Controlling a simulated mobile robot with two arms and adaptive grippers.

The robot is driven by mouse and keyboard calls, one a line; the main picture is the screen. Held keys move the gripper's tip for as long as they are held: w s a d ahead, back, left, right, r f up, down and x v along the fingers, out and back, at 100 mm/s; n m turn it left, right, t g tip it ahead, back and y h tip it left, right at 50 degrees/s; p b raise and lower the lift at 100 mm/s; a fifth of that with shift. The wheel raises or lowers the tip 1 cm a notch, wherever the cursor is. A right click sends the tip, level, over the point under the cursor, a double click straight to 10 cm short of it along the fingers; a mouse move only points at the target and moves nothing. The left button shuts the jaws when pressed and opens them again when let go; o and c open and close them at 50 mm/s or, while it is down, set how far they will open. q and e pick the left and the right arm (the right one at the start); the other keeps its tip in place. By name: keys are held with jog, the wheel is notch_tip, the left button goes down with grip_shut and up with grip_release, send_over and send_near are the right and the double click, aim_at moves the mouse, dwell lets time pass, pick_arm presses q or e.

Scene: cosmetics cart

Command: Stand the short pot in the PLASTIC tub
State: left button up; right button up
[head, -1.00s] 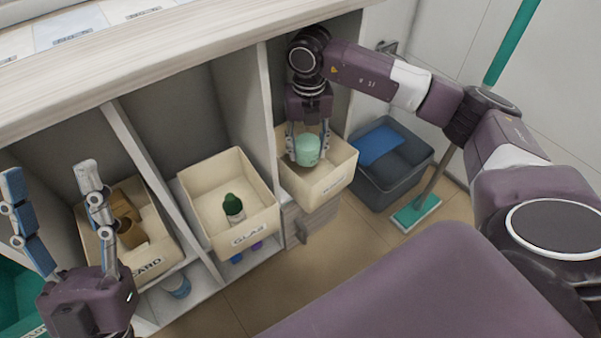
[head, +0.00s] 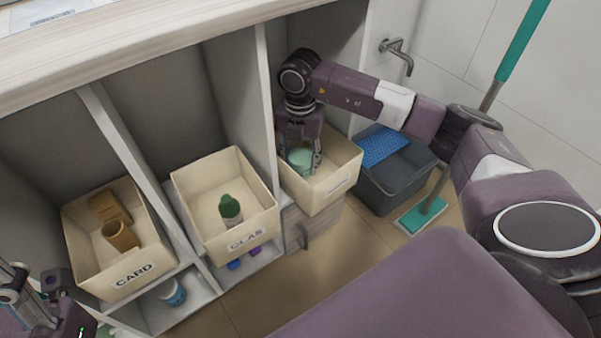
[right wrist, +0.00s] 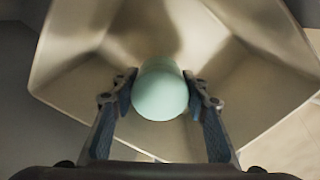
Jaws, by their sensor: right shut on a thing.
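The short pot (head: 300,160) is pale green and round. My right gripper (head: 302,164) is shut on it, inside the walls of the rightmost cream tub (head: 322,196), whose front label is too small to read. In the right wrist view the pot (right wrist: 160,92) sits between the two fingers of my right gripper (right wrist: 160,88), with the tub's inner walls (right wrist: 240,75) around it. I cannot tell whether the pot touches the tub floor. My left gripper (head: 35,300) is partly cut off at the lower left, and its fingertips are unclear.
The CARD tub (head: 125,280) holds brown items. The GLAS tub (head: 246,236) holds a green-capped bottle (head: 230,209). A dark bin (head: 400,185) with a blue item and a mop (head: 420,215) stand to the right. Shelf dividers (head: 265,100) rise between the tubs.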

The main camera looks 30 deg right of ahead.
aim_at(300, 172)
notch_tip(300, 172, down, 4)
jog(key=shift+r+b, duration=0.25)
jog(key=shift+b, duration=0.35)
jog(key=shift+f, duration=0.15)
jog(key=shift+f, duration=0.1)
jog(key=o, duration=1.1)
